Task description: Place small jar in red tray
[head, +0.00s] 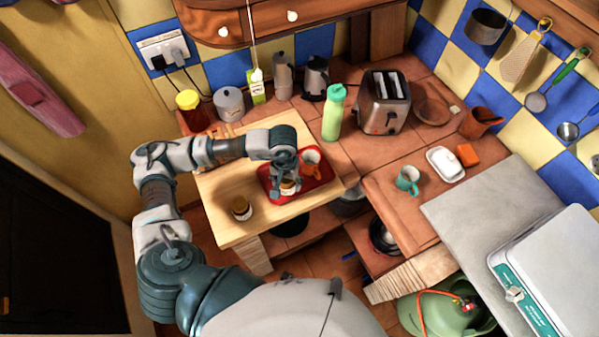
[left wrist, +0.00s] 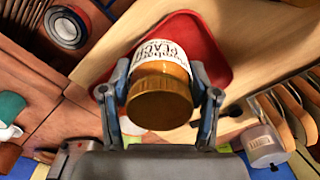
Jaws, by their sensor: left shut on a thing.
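My left gripper (head: 287,182) is shut on a small jar (head: 289,187) with a golden-brown lid and white label. In the left wrist view the jar (left wrist: 163,85) sits between the two fingers (left wrist: 160,95), its lid towards the camera. The red tray (head: 318,183) lies on the light wooden board, and the jar is over its left front part. The red tray also shows behind the jar in the left wrist view (left wrist: 205,45). I cannot tell whether the jar touches the tray. My right gripper is not in view.
A second jar (head: 241,207) stands on the wooden board (head: 222,185) to the left. A green bottle (head: 333,115) and toaster (head: 384,103) stand behind. The board's front left is mostly clear.

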